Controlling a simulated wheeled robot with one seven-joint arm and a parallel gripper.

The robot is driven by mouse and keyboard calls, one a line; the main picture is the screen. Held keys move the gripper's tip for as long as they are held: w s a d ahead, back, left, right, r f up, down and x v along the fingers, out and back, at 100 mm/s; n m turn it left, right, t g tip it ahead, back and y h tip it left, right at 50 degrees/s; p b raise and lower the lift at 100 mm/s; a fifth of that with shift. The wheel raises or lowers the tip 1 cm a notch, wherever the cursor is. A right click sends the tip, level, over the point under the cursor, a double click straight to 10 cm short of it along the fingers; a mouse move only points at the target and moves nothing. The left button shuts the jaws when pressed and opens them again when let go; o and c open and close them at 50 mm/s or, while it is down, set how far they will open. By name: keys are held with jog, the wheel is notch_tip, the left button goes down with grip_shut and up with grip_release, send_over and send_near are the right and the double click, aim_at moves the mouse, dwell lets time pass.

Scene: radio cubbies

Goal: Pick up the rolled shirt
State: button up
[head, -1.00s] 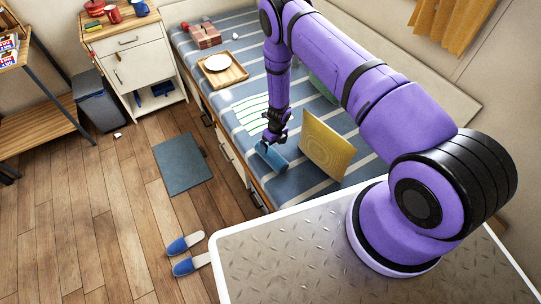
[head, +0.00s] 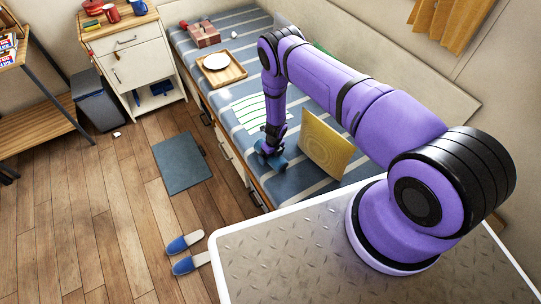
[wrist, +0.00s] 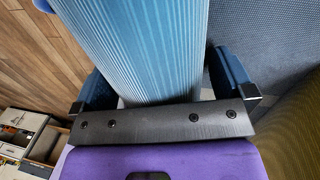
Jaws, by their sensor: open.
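The rolled shirt is a blue ribbed roll (wrist: 145,45) that fills the upper middle of the wrist view. In the head view the rolled shirt (head: 279,163) lies on the striped bed near its front edge, partly hidden by my gripper (head: 268,153). In the wrist view my gripper (wrist: 165,82) is open, with one dark finger on each side of the roll. A gap shows on the right side; the left finger is very close to the roll, and I cannot tell if it touches.
A yellow cushion (head: 326,145) stands just right of the roll. A striped cloth (head: 258,112) lies flat behind it, then a wooden tray with a white plate (head: 216,62). The bed's front edge (head: 236,160) drops to drawers and the floor.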

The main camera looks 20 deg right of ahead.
jog(key=shift+c, duration=0.5)
jog(key=c, duration=0.9)
jog(key=shift+r, duration=0.2)
